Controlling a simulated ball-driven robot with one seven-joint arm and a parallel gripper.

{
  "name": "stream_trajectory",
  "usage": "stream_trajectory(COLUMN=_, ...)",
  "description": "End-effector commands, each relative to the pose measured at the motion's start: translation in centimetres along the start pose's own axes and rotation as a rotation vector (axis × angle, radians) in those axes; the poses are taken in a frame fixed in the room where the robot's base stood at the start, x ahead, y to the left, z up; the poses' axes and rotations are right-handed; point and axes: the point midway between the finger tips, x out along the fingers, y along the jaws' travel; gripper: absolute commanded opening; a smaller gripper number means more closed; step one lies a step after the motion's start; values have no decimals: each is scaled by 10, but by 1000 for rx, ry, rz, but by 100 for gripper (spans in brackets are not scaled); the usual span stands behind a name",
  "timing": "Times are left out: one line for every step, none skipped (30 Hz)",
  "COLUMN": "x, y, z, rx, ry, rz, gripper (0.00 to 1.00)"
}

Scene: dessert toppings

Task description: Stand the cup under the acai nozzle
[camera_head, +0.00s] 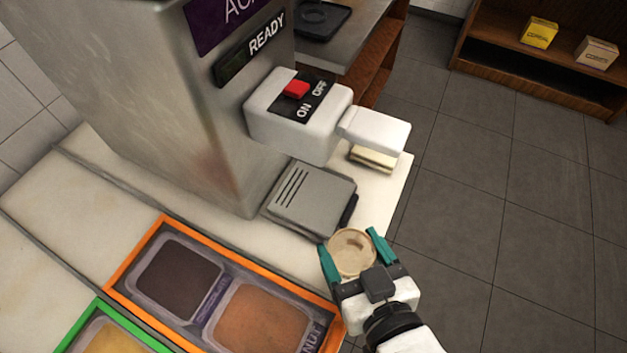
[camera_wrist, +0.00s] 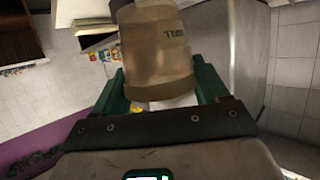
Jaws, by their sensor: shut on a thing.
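The cup (camera_head: 352,254) is a pale, translucent round cup, seen from above in the head view. My gripper (camera_head: 354,252) is shut on it, with one teal finger on each side. The cup also fills the middle of the wrist view (camera_wrist: 158,50), with dark lettering on its side. The acai machine (camera_head: 195,100) is a grey metal body with a READY display. Its white nozzle housing (camera_head: 298,115) carries a red switch marked ON and OFF. The grey drip tray (camera_head: 312,196) lies below the housing. The cup is in front of the tray, to its lower right, apart from the nozzle.
An orange-framed topping holder (camera_head: 128,268) with dark and brown toppings stands left of my gripper. A green-framed one (camera_head: 88,312) is beside it. The pale counter (camera_head: 392,185) ends at the right. A wooden shelf (camera_head: 490,62) with small boxes stands at the far right.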

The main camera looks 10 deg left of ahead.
Motion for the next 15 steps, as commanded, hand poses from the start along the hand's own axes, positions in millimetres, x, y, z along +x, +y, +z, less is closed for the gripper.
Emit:
stream_trajectory(x=10, y=1, z=-9, rx=-2, ry=4, rz=3, gripper=41)
stream_trajectory(x=17, y=1, z=-11, rx=-2, ry=5, rz=3, gripper=41)
stream_trajectory(x=25, y=1, z=-15, rx=-3, ry=5, rz=2, gripper=41)
stream_trajectory(x=32, y=1, z=-16, rx=-4, ry=3, rz=2, gripper=41)
stream_trajectory(x=38, y=1, z=-19, rx=-3, ry=3, rz=2, gripper=41)
stream_trajectory(x=47, y=2, z=-22, rx=-3, ry=4, rz=3, gripper=41)
stream_trajectory(x=54, y=1, z=-24, rx=-4, ry=3, rz=3, gripper=41)
stream_trajectory(x=60, y=1, z=-27, rx=-4, ry=3, rz=2, gripper=41)
stream_trajectory(x=69, y=1, z=-30, rx=-3, ry=3, rz=2, gripper=41)
stream_trajectory(x=76, y=2, z=-33, rx=-4, ry=3, rz=3, gripper=41)
stream_trajectory(x=83, y=2, z=-35, rx=-4, ry=3, rz=3, gripper=41)
stream_trajectory(x=92, y=1, z=-38, rx=-4, ry=3, rz=1, gripper=41)
stream_trajectory(x=98, y=1, z=-41, rx=-5, ry=2, rz=1, gripper=41)
stream_trajectory(x=105, y=2, z=-43, rx=-5, ry=2, rz=2, gripper=41)
stream_trajectory(x=113, y=1, z=-45, rx=-3, ry=2, rz=2, gripper=41)
